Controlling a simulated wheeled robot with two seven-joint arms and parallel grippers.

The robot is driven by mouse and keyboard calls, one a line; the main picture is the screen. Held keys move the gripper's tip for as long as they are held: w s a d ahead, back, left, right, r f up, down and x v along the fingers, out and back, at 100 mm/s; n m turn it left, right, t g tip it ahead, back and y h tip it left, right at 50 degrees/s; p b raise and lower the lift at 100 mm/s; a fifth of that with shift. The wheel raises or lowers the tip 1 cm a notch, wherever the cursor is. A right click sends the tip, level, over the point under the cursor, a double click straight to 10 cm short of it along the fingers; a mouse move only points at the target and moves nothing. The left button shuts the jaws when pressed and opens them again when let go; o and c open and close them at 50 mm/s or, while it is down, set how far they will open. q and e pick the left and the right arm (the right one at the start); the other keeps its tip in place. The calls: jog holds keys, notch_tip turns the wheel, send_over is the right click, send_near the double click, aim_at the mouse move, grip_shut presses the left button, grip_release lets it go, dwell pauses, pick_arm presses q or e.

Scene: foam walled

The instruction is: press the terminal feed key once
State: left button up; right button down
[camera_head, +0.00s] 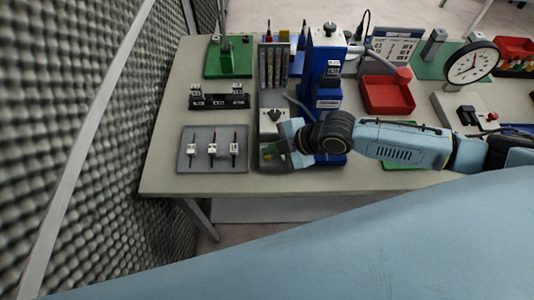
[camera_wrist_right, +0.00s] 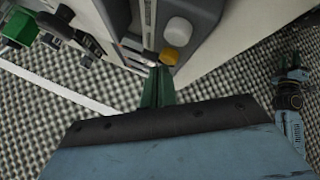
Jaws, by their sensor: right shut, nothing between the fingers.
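My right gripper (camera_head: 270,152) is over the front end of the long grey unit (camera_head: 258,128). In the right wrist view its green fingers (camera_wrist_right: 158,82) are together and empty. Their tips are close to a yellow round button (camera_wrist_right: 169,56) on a grey machine body; I cannot tell whether they touch. A pale grey round button (camera_wrist_right: 179,30) is just beyond it. No label is legible, so I cannot tell for sure which is the feed key. In the head view the gripper hides this spot. A blue arm, probably my left, shows at the right wrist view's right edge; its jaws are unclear.
A grey tray (camera_head: 184,160) with three small switches lies left of the gripper. A tall blue machine (camera_head: 326,75) stands behind the wrist. A red bin (camera_head: 388,95) and a dial gauge (camera_head: 472,64) are to the right. Foam wall (camera_head: 70,120) bounds the left.

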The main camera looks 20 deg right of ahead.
jog(key=shift+f, duration=0.45)
jog(key=shift+r, duration=0.1)
dwell(0.4)
jog(key=shift+r+p, duration=0.65)
jog(key=shift+r, duration=0.25)
notch_tip(320, 180, up, 5)
jog(key=p, duration=0.4)
jog(key=shift+p, duration=0.3)
dwell(0.4)
